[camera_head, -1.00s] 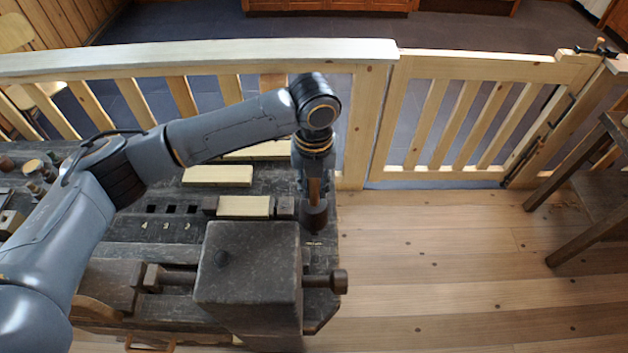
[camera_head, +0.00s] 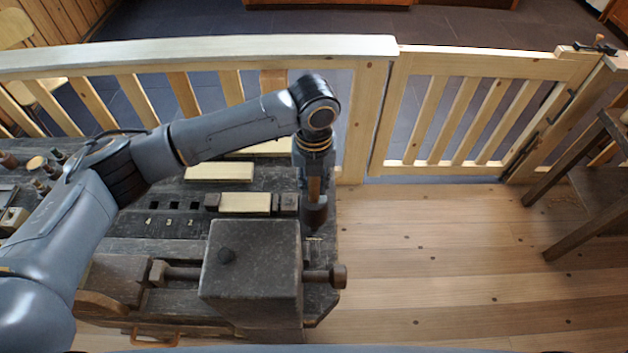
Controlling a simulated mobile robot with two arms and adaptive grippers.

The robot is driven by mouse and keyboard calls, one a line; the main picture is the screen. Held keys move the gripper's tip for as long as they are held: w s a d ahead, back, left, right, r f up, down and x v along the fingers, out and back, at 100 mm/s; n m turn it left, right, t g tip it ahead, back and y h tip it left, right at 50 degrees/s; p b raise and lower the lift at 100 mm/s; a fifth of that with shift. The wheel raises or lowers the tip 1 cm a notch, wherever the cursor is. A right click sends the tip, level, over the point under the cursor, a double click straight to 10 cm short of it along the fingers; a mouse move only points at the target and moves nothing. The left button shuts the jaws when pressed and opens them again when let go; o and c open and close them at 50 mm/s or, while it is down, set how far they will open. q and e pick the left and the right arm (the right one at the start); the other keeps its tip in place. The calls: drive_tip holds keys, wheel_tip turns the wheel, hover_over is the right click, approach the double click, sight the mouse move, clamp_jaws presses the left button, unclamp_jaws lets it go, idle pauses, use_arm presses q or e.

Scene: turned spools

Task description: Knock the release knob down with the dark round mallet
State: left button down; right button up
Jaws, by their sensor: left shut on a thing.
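My left gripper (camera_head: 313,180) points down over the right end of the dark workbench. It is shut on the wooden handle of the dark round mallet (camera_head: 315,214), whose head hangs lowest, at or just above the bench top; I cannot tell if it touches. I cannot tell whether this is the release knob. My right gripper is not in view.
The dark workbench (camera_head: 180,226) carries pale wooden blocks (camera_head: 245,202) and a screw with a round end (camera_head: 338,276). A pale wooden railing (camera_head: 200,52) and gate (camera_head: 470,110) stand behind. A dark stool or table (camera_head: 600,190) stands at right. The floor (camera_head: 430,270) between is clear.

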use_arm(q)
drive_tip(key=shift+r, duration=0.55)
drive_tip(key=shift+s+f, duration=0.1)
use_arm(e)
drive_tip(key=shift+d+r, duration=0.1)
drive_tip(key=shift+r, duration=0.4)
use_arm(q)
drive_tip(key=shift+f, duration=0.1)
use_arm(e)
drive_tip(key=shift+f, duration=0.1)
use_arm(q)
drive_tip(key=shift+f+b, duration=0.7)
drive_tip(key=shift+f, duration=1.15)
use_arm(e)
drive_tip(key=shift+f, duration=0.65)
use_arm(q)
wheel_tip(320, 180, up, 3)
drive_tip(key=p, duration=0.3)
drive_tip(key=shift+r+p, duration=0.2)
drive_tip(key=shift+p, duration=0.15)
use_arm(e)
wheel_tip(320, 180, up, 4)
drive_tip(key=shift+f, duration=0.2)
